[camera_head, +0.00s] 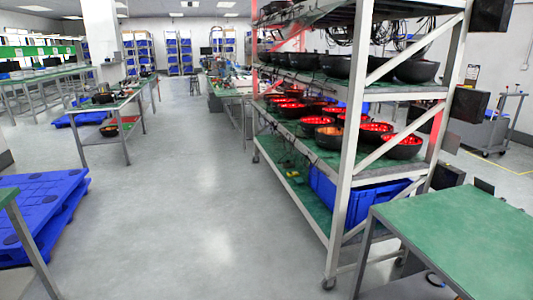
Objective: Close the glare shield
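The burn-in rack (345,165) stands right of centre, a pale metal frame on castors with green shelves. Dark round bowl-shaped units (403,147) sit on its shelves, and many on the middle shelf glow red inside. A thin red translucent sheet (293,17) shows at the rack's upper left, partly cut off by the top edge. I cannot tell whether it is the glare shield, or how far open it is. Neither of my grippers is in view.
A green-topped table (460,235) stands at the front right, close to the rack. Blue pallets (45,205) lie on the floor at the left. A green workbench (115,100) stands farther back. The grey floor between the pallets and the rack is clear.

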